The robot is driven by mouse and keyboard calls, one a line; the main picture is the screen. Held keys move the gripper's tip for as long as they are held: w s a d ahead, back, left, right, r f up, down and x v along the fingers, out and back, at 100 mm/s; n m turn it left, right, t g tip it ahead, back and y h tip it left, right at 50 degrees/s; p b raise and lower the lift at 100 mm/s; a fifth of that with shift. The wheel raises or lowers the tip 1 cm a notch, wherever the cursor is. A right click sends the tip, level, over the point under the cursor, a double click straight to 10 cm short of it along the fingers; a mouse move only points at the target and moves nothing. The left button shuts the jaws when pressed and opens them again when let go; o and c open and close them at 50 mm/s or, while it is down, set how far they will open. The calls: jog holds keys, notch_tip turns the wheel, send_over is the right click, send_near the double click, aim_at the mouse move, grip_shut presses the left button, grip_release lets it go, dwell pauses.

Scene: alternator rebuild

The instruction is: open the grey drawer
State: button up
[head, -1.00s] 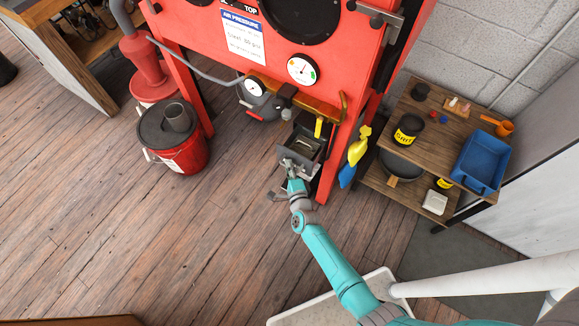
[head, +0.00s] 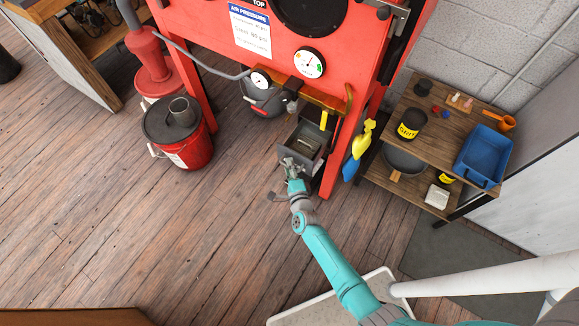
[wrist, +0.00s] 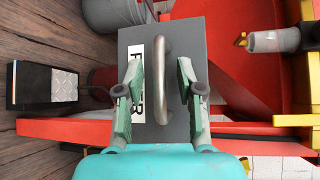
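The grey drawer (head: 308,142) is under the red cabinet in the head view, pulled out so that its dark inside shows from above. In the wrist view its grey front (wrist: 183,28) fills the middle, with a curved metal handle (wrist: 166,75) and a white label partly hidden by a finger. My gripper (wrist: 160,80) is at the drawer front, its fingers on either side of the handle. A gap shows between the left finger and the handle; the right finger is close to it, contact unclear. In the head view my gripper (head: 290,166) is at the front.
The red cabinet (head: 210,40) stands above the drawer. A red bucket (head: 185,150) is to the left, and a wooden shelf (head: 440,135) with a blue tray (head: 483,155) to the right. The floor (head: 150,240) at front left is clear.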

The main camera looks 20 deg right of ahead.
jog(key=v, duration=1.1)
jog(key=shift+s, duration=0.35)
jog(key=shift+a, duration=0.1)
jog(key=s+d+r+n+y, duration=0.1)
jog(key=s+r+n, duration=0.45)
jog(key=s, duration=0.45)
jog(key=s+d+r+n+y, duration=0.1)
jog(key=s+r+n, duration=0.45)
jog(key=s, duration=0.35)
jog(key=s+r+n, duration=0.5)
jog(key=s+r, duration=0.1)
jog(key=r, duration=0.3)
jog(key=s+r+n+g, duration=0.1)
jog(key=s+r+n, duration=0.4)
jog(key=r, duration=0.4)
jog(key=shift+s+a+r, duration=0.3)
jog(key=shift+s+r, duration=0.1)
jog(key=shift+s, duration=0.2)
